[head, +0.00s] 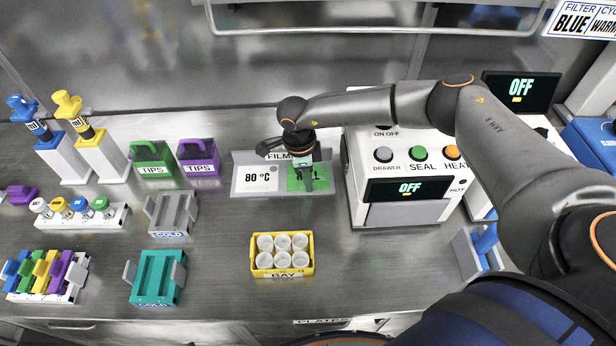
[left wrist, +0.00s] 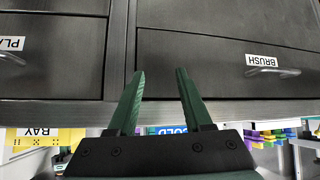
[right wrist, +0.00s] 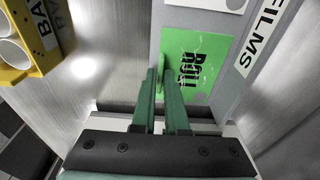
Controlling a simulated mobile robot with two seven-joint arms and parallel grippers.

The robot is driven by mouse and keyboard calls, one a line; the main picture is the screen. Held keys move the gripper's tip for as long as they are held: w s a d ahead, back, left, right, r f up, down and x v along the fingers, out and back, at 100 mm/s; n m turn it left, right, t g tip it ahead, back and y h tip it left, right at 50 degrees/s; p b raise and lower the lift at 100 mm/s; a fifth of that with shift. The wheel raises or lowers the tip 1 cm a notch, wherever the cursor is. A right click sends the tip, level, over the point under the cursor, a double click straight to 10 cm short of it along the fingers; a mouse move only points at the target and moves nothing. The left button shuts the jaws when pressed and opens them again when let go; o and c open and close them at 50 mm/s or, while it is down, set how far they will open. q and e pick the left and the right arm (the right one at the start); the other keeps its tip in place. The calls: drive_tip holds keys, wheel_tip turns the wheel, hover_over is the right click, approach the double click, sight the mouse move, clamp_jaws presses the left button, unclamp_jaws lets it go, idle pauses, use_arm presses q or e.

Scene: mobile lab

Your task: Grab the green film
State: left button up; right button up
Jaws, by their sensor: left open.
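The green film (head: 322,180), marked ROLL, lies flat on the right half of the grey FILMS holder (head: 243,158). In the right wrist view the green film (right wrist: 205,52) has a narrow raised green strip at its near edge. My right gripper (head: 306,184) reaches down over it from above. In the right wrist view the right gripper's fingertips (right wrist: 160,82) are close together around that strip, with the strip between them. My left gripper (left wrist: 158,74) is open and empty, facing drawer fronts below the bench, and is out of the head view.
A white 80 °C film (head: 257,178) lies left of the green one. The sealer machine (head: 400,150) stands close on the right. A yellow BAY tray (head: 282,272) with white cups is in front. Tips boxes (head: 152,160) and racks stand left. Bench between is clear.

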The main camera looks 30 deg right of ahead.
clamp_jaws()
